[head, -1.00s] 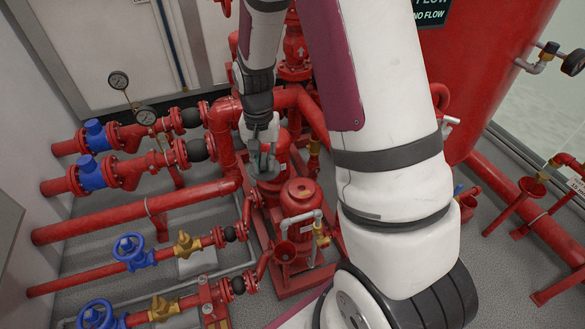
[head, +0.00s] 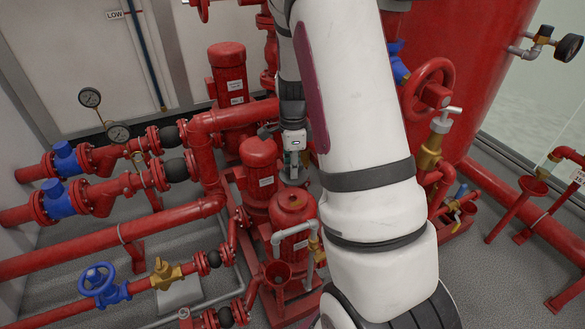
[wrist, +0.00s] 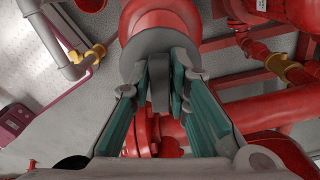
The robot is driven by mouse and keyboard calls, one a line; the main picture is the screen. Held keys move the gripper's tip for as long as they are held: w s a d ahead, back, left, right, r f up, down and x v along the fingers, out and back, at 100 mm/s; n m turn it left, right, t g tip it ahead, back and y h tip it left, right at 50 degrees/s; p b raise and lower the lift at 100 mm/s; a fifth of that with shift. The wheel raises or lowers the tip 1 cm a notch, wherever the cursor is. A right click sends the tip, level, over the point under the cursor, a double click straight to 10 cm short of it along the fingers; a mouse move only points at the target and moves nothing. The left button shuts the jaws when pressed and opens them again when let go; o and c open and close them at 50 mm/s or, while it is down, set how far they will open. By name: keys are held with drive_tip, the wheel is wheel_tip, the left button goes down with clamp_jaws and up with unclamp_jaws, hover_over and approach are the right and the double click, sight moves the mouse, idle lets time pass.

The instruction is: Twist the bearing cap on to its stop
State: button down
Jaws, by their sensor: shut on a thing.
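The bearing cap (wrist: 158,42) is a round grey disc on the end of a red cylindrical pump body (wrist: 160,12) in the wrist view. A grey upright tab (wrist: 159,82) stands out from its face. My gripper (wrist: 160,92) has its teal-padded fingers on both sides of this tab and is shut on it. In the head view my gripper (head: 291,168) points down beside the red pump motors, just left of my white arm. The cap cannot be made out there. Its turn angle and its stop cannot be told.
Red motors (head: 258,165) stand close left of my gripper, with a shorter red pump (head: 294,207) in front. Red pipes with blue valves (head: 58,200) run at the left. A large red tank (head: 480,70) and a red handwheel (head: 428,88) are at the right.

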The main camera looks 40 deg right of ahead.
drive_tip(key=shift+w+a, duration=0.1)
drive_tip(key=shift+f+b, duration=1.75)
drive_tip(key=shift+f, duration=1.75)
drive_tip(key=shift+f, duration=0.95)
drive_tip(key=shift+m+p, duration=0.85)
drive_tip(key=shift+m, duration=0.95)
drive_tip(key=shift+r, duration=0.1)
drive_tip(key=shift+m+p, duration=0.7)
drive_tip(key=shift+m, duration=0.2)
drive_tip(key=shift+w+m+p, duration=0.1)
drive_tip(key=shift+m+p, duration=0.2)
drive_tip(key=shift+m, duration=0.4)
